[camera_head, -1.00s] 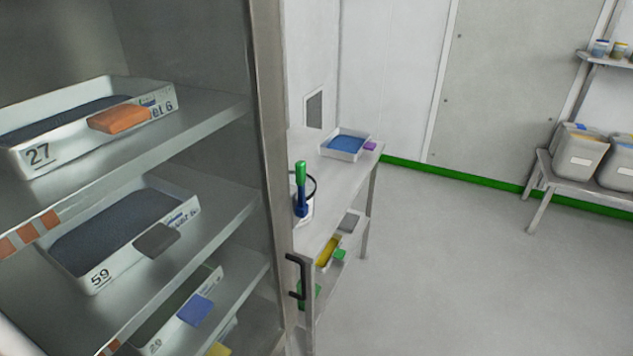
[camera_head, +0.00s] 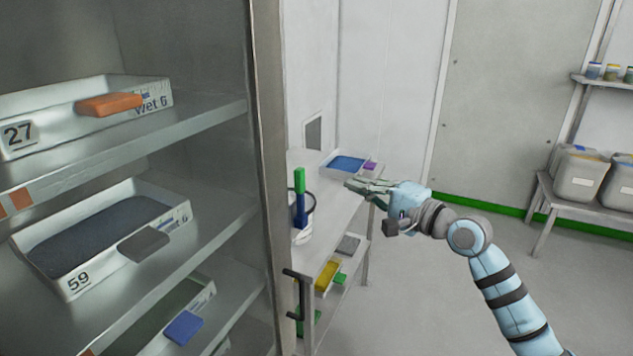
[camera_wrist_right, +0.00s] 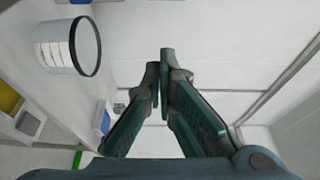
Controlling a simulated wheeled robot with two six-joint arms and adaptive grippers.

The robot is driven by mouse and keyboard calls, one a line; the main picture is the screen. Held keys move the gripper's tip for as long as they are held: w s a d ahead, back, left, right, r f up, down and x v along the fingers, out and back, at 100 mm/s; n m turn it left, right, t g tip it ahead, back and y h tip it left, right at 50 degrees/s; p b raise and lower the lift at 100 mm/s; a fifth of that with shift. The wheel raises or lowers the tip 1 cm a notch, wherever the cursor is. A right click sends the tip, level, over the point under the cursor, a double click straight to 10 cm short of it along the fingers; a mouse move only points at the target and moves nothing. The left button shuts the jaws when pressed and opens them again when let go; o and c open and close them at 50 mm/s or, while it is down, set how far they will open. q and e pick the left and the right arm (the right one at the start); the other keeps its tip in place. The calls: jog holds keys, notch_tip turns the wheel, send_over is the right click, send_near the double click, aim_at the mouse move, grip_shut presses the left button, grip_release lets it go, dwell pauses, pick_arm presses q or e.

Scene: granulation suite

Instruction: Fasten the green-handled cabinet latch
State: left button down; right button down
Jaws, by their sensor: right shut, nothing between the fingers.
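An upright green handle (camera_head: 299,180) on a blue lower piece (camera_head: 301,211) shows just right of the cabinet's front edge (camera_head: 268,150) in the head view. It overlaps a white bucket behind it, and I cannot tell how it joins the cabinet. A black bar handle (camera_head: 297,296) sits lower on the same edge. My right gripper (camera_head: 352,185) is shut and empty, to the right of the green handle and apart from it, over the side table in the picture. Its closed fingers (camera_wrist_right: 160,75) also show in the right wrist view. My left gripper is not in view.
The side table (camera_head: 330,215) carries the white bucket (camera_wrist_right: 68,45) and a tray of blue material (camera_head: 346,164). Trays (camera_head: 45,137) stand on the cabinet shelves at left. Grey bins (camera_head: 582,178) stand on a bench at right. The floor between is clear.

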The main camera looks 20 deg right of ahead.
aim_at(300, 199)
jog(key=shift+w+d+f, duration=0.15)
jog(key=x, duration=1)
jog(key=s+a+p, duration=0.1)
jog(key=s+a, duration=0.1)
jog(key=shift+s+a, duration=0.4)
jog(key=shift+a, duration=0.1)
